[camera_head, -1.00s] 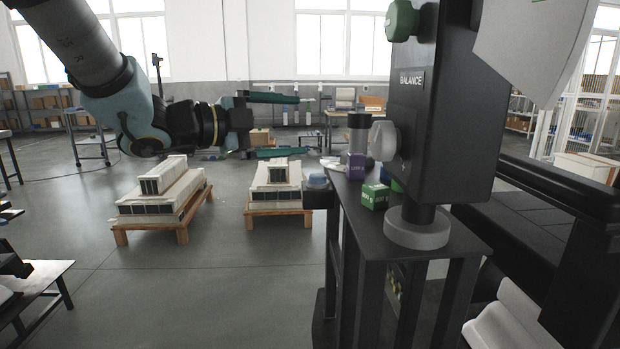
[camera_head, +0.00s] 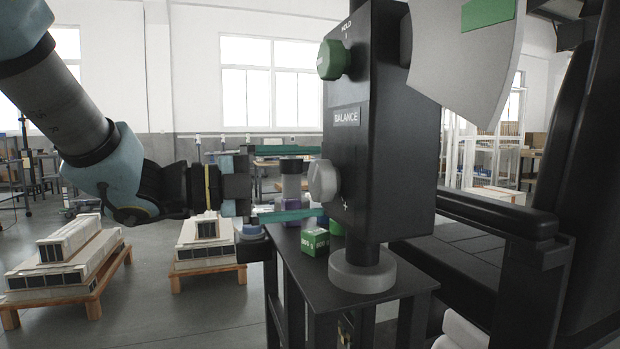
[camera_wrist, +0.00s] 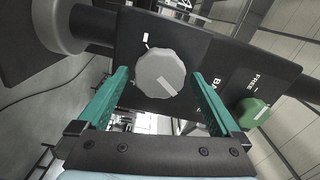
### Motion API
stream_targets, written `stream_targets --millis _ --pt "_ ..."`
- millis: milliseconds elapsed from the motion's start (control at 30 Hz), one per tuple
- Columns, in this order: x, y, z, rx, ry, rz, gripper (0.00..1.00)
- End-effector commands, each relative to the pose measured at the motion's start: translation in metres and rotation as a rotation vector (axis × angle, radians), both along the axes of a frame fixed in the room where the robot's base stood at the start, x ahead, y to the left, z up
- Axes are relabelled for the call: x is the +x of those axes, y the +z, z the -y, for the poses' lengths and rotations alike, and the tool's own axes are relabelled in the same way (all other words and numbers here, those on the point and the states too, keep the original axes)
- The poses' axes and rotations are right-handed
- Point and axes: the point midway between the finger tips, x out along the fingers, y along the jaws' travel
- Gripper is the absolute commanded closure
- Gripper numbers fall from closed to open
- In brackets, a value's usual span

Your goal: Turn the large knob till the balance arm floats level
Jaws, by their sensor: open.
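The black balance box (camera_head: 385,120) stands on a post with a round grey foot. A ridged grey knob (camera_head: 324,180) is on its face below the BALANCE label; it also shows in the wrist view (camera_wrist: 160,72), with a pale pointer mark. A green knob (camera_head: 333,60) sits higher, near HOLD; the wrist view shows it (camera_wrist: 249,112) near FREE. My gripper (camera_head: 318,182) is open, its green fingers on either side of the grey knob, with narrow gaps in the wrist view (camera_wrist: 160,78). The balance arm is not clearly visible.
A pale curved plate with a green patch (camera_head: 487,14) is at the upper right. Loaded pallets are at left. A dark frame (camera_head: 500,222) stands at right.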

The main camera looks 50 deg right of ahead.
Motion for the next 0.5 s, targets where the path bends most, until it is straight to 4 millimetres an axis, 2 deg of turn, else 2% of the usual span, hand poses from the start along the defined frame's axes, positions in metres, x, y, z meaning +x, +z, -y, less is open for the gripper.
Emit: stream_targets --millis 133,433,500 --pt "-0.0059 0.0000 0.0081 0.000 0.000 0.000 0.00" --pt "-0.0066 -0.0002 0.0094 0.000 0.001 0.000 0.00" --pt "-0.0066 -0.0002 0.0093 0.000 0.001 0.000 0.08"
